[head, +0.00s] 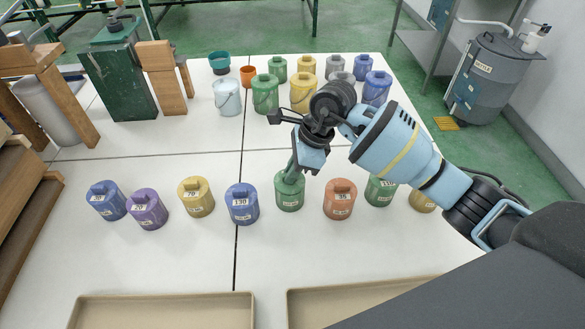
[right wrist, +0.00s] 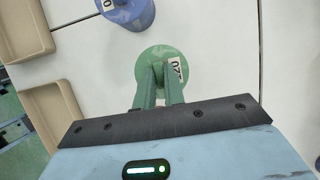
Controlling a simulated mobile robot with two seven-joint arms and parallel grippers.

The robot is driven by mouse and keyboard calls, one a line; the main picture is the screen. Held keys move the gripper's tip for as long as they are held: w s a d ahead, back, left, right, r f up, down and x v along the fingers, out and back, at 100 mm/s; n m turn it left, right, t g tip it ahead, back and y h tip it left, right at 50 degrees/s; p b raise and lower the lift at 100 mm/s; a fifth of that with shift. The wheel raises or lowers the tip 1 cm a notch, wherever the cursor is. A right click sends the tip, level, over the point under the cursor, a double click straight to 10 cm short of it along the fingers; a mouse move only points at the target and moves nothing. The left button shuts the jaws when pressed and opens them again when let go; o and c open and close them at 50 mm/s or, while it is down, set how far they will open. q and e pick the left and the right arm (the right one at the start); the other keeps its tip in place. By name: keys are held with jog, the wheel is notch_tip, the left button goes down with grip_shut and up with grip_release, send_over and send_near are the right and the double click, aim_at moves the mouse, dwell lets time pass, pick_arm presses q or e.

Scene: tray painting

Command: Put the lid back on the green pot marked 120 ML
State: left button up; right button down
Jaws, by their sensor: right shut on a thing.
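The green pot (head: 289,194) stands upright in the front row on the white table, between a blue pot and an orange pot. My right gripper (head: 291,171) comes down on it from above. Its narrow fingers are shut on the raised handle of the green lid (right wrist: 147,60). In the head view the lid sits at the pot's mouth; whether it is fully seated I cannot tell. A white label (right wrist: 175,68) beside the fingers is partly hidden and seems to end in 20. The pot's body is mostly hidden in the right wrist view. My left gripper is not in view.
The blue pot marked 130 (head: 242,204) and the orange pot marked 35 (head: 340,200) stand close on either side. More lidded pots stand in the same row and at the back. Two beige trays (head: 165,297) (head: 365,290) lie at the front edge.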

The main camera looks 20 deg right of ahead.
jog(key=c, duration=1.4)
grip_release()
jog(key=o, duration=0.5)
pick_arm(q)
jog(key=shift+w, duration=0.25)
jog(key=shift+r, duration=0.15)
pick_arm(e)
jog(key=shift+r, duration=0.15)
jog(key=shift+r+p, duration=1)
jog(key=shift+r, duration=0.9)
jog(key=shift+r+p, duration=0.65)
jog(key=shift+r, duration=0.85)
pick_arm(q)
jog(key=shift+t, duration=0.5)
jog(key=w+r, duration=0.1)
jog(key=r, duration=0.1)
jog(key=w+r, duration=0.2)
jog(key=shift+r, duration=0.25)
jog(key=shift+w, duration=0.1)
